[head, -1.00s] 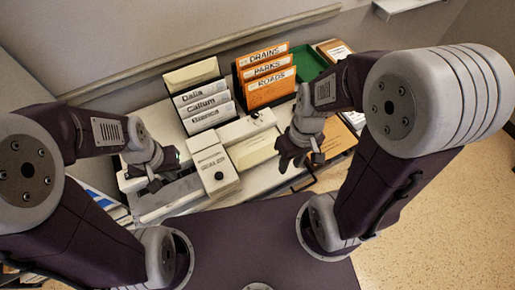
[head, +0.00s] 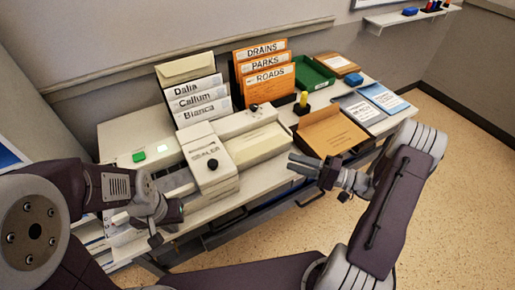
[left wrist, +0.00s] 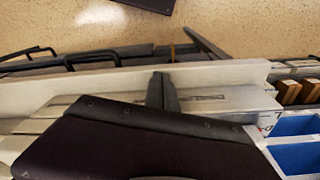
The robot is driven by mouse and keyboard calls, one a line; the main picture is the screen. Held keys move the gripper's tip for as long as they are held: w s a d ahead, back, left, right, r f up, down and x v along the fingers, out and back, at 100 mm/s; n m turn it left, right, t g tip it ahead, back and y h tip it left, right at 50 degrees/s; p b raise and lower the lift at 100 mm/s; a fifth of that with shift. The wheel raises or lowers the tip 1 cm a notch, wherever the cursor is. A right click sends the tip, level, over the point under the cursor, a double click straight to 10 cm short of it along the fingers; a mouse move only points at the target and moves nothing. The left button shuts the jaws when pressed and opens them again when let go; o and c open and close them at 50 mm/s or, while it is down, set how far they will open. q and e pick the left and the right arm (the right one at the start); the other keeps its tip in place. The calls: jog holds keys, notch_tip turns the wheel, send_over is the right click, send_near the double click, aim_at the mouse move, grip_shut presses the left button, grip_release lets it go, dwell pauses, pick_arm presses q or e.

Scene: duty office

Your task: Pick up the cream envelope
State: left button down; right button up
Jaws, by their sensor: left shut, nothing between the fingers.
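A cream envelope with a flap (head: 186,70) stands upright at the back of the rack, behind the cards marked Dalia, Callum and Bianca. A second flat cream piece (head: 260,142) lies on the machine to the right of the sealer; I cannot tell whether it is an envelope. My left gripper (head: 160,236) is shut and empty at the desk's front left edge, well short of both. Its closed dark fingers show in the left wrist view (left wrist: 162,92). My right gripper (head: 294,163) is open and empty in front of the desk's middle, apart from the cream pieces.
The sealer (head: 209,160) stands mid-desk. Orange folders (head: 268,80), a green tray (head: 313,74), a brown envelope (head: 332,133) and booklets (head: 382,98) lie to the right. Blue trays (left wrist: 298,150) show in the left wrist view. Floor on the right is clear.

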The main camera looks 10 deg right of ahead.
aim_at(257, 142)
jog(key=x, duration=0.8)
jog(key=shift+w+a+r, duration=0.15)
jog(key=shift+w+a, duration=0.05)
grip_shut()
